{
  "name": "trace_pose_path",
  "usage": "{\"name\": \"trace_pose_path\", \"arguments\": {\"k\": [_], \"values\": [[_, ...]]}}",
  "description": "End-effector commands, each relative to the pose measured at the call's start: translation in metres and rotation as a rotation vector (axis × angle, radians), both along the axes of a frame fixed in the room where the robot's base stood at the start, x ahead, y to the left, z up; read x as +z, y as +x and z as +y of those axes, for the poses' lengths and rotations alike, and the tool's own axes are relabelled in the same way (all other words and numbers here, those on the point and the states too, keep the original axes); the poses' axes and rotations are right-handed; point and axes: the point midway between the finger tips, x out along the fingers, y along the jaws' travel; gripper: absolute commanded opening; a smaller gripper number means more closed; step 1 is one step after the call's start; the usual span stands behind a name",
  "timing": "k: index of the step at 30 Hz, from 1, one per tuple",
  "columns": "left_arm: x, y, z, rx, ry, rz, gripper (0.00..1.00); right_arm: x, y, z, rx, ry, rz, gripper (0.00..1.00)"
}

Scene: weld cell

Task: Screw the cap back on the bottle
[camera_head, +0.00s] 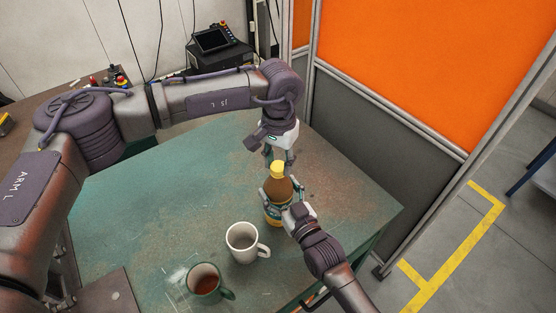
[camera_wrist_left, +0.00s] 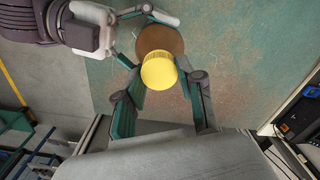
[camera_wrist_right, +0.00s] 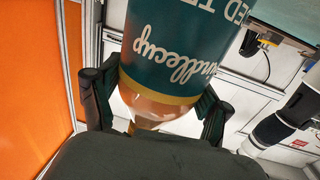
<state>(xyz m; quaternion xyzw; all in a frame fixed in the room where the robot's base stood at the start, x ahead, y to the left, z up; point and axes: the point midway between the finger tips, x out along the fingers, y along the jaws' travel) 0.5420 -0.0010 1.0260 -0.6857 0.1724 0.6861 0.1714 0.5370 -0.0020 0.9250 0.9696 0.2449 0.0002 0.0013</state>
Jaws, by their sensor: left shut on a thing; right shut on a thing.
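The bottle (camera_head: 277,192) has brown contents and a teal label and stands upright over the table. My right gripper (camera_head: 279,202) is shut around its body; the label fills much of the right wrist view (camera_wrist_right: 185,50). The yellow cap (camera_head: 278,169) is at the top of the bottle, in line with its neck. My left gripper (camera_head: 279,159) comes down from above and is shut on the cap. In the left wrist view the cap (camera_wrist_left: 159,72) sits between the fingertips, over the brown bottle (camera_wrist_left: 160,40). I cannot tell whether the threads are engaged.
A white mug (camera_head: 240,243) and a dark green mug with brown liquid (camera_head: 204,284) stand on the green worn table (camera_head: 150,215) near the bottle. An orange and grey partition (camera_head: 400,130) rises behind the table's right edge. The table's left middle is clear.

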Motion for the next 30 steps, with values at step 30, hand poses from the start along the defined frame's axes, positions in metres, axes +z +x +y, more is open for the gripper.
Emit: {"name": "trace_pose_path", "arguments": {"k": [30], "values": [[0.0004, 0.0001, -0.0005, -0.375, -0.001, -0.001, 0.63, -0.0003, -0.0001, -0.0002, 0.0, 0.0, 0.001, 0.0]]}}
